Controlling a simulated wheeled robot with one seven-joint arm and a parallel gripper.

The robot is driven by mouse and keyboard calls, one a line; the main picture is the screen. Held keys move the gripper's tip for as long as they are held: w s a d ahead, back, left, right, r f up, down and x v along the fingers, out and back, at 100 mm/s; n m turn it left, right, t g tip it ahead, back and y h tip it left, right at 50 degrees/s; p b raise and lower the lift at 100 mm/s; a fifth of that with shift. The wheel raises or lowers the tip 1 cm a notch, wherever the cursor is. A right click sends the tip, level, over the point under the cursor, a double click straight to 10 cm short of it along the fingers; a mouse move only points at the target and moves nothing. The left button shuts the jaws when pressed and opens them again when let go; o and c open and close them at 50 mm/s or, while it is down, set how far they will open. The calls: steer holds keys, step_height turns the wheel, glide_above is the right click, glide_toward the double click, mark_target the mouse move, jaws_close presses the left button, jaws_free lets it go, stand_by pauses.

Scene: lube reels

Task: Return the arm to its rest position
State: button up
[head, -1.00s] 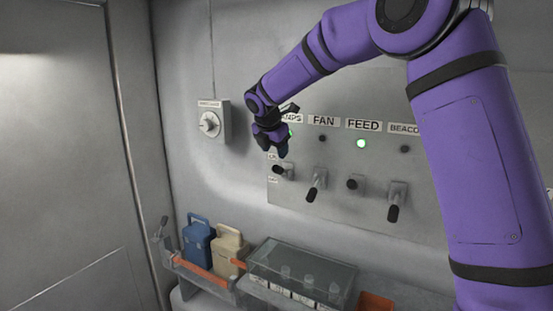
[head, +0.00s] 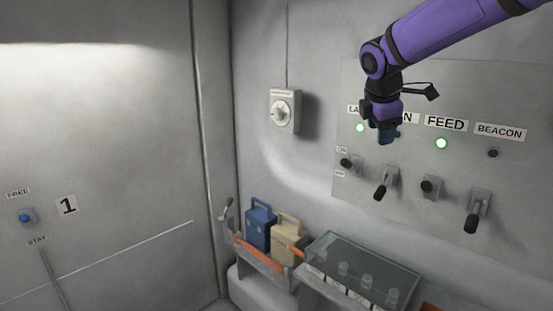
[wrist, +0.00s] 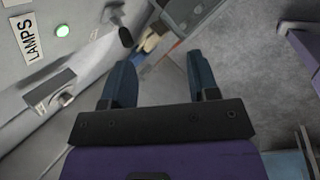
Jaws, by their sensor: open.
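My gripper (head: 385,135) hangs from my purple arm at the upper right of the head view, fingers pointing down, in front of the switch panel (head: 460,155). It hides part of the LAMPS and FAN labels. In the wrist view its two dark fingers (wrist: 160,80) are spread apart with nothing between them. The LAMPS label (wrist: 30,40) and its lit green lamp (wrist: 63,31) show at the left of the wrist view. The gripper appears clear of the switches.
The FEED lamp (head: 442,143) is green; the BEACON lamp (head: 493,153) is dark. A rotary switch (head: 283,112) is on the wall to the left. Below stand a blue can (head: 257,230), a beige can (head: 288,241) and a clear-covered box (head: 362,262). A door (head: 100,150) fills the left.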

steer(key=s+d+f+m+y, duration=0.1)
steer(key=s+d+f+m, duration=0.1)
steer(key=s+m, duration=0.7)
steer(key=s+d+f+m+y, duration=0.1)
steer(key=s+m, duration=0.8)
steer(key=s, duration=1.5)
steer(key=shift+d+f+y, duration=0.4)
steer(key=shift+d+f, duration=0.1)
steer(key=shift+d, duration=0.45)
